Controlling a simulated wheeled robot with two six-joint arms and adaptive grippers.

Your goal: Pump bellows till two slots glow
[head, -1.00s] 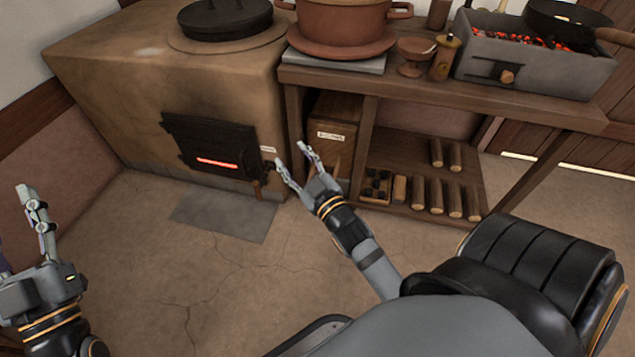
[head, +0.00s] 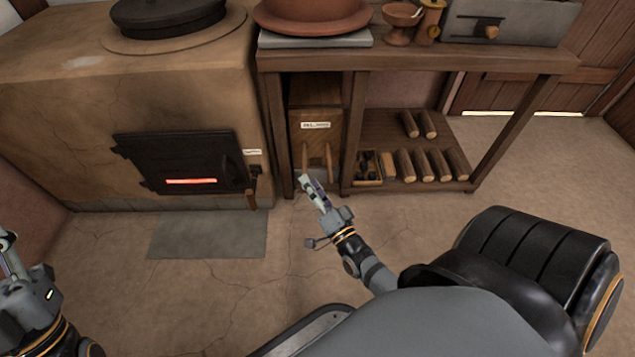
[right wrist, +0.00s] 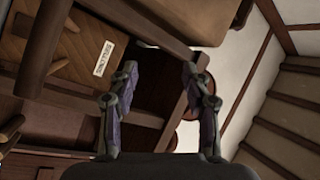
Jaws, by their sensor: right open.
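The wooden bellows box (head: 316,128) stands under the table beside the stove, with a pale label and a wooden handle (head: 318,163) at its front. The box also shows tilted at upper left in the right wrist view (right wrist: 65,60). The stove's dark door (head: 185,155) has one glowing orange slot (head: 190,181). My right gripper (head: 308,182) is low in front of the box; the right wrist view shows its fingers (right wrist: 158,75) apart with nothing between them. My left gripper (head: 10,255) is cut off by the left edge, away from the stove.
The table (head: 420,60) has a lower shelf with several logs (head: 425,165) and a small divided box (head: 372,168). Its legs stand close to the bellows box. A grey floor plate (head: 208,235) lies before the stove. The floor around my right gripper is open.

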